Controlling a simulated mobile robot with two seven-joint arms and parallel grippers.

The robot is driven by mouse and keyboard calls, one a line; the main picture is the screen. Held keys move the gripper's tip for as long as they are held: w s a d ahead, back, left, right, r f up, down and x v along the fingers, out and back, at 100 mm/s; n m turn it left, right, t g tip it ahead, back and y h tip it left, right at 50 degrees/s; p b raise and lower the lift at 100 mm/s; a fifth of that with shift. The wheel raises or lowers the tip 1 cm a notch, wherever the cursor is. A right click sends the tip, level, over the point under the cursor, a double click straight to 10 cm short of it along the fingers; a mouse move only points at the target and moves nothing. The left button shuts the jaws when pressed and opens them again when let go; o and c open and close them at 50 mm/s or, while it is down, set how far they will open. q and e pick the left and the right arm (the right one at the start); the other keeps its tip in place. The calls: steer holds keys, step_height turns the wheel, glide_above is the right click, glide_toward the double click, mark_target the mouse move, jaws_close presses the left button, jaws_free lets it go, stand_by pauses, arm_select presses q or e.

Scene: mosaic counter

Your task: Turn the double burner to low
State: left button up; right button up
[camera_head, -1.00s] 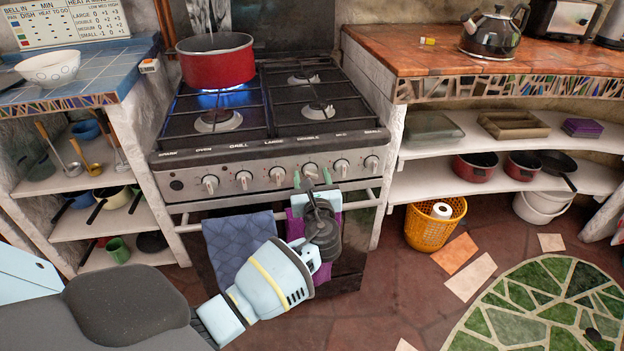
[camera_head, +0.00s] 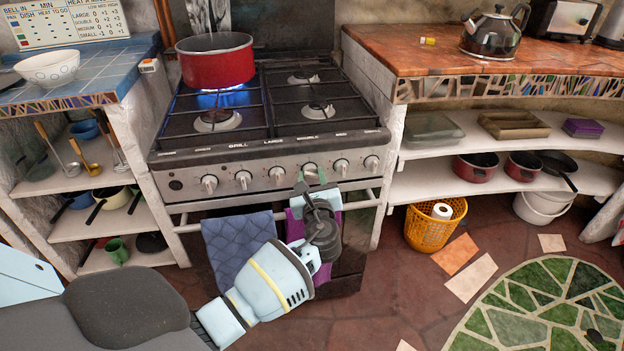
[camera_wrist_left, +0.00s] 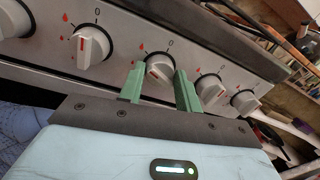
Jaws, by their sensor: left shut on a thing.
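The double burner's knob (camera_head: 310,170) is on the stove's front panel, below the word DOUBLE. It also shows in the left wrist view (camera_wrist_left: 159,68), white with a red mark, with a 0 above it and red flame marks to its left. I cannot tell its exact setting. My left gripper (camera_head: 311,177) reaches up to the panel from below. Its green fingers (camera_wrist_left: 161,88) stand on either side of this knob and are shut on it. The stove (camera_head: 240,151) has several knobs in a row. My right gripper is not in view.
A red pot (camera_head: 216,61) stands over a blue flame at the back left. A rail with a blue towel (camera_head: 238,245) and a purple one runs below the knobs. Neighbouring knobs (camera_wrist_left: 92,45) are close on both sides. An orange basket (camera_head: 430,228) stands on the floor at right.

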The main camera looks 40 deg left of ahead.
arm_select(q)
steer(key=shift+f+n+b, duration=0.15)
steer(key=shift+n+b, duration=0.15)
steer(key=shift+n, duration=0.6)
steer(key=n+b, duration=0.1)
steer(key=n, duration=0.1)
steer(key=shift+f+n, duration=0.1)
steer(key=shift+n, duration=0.3)
steer(key=shift+n+b, duration=0.45)
steer(key=shift+n, duration=0.05)
steer(key=n+b, duration=0.1)
steer(key=n, duration=0.1)
steer(key=shift+n+y+b, duration=0.35)
steer(key=shift+n+y, duration=0.05)
steer(key=n+b, duration=0.2)
steer(key=n, duration=0.1)
steer(key=shift+f+n, duration=0.1)
steer(key=shift+n, duration=0.2)
steer(key=shift+n+y+b, duration=0.3)
steer(key=shift+n+b, duration=0.4)
steer(key=shift+n, duration=0.3)
steer(key=shift+n+b, duration=0.35)
steer(key=shift+n, duration=0.25)
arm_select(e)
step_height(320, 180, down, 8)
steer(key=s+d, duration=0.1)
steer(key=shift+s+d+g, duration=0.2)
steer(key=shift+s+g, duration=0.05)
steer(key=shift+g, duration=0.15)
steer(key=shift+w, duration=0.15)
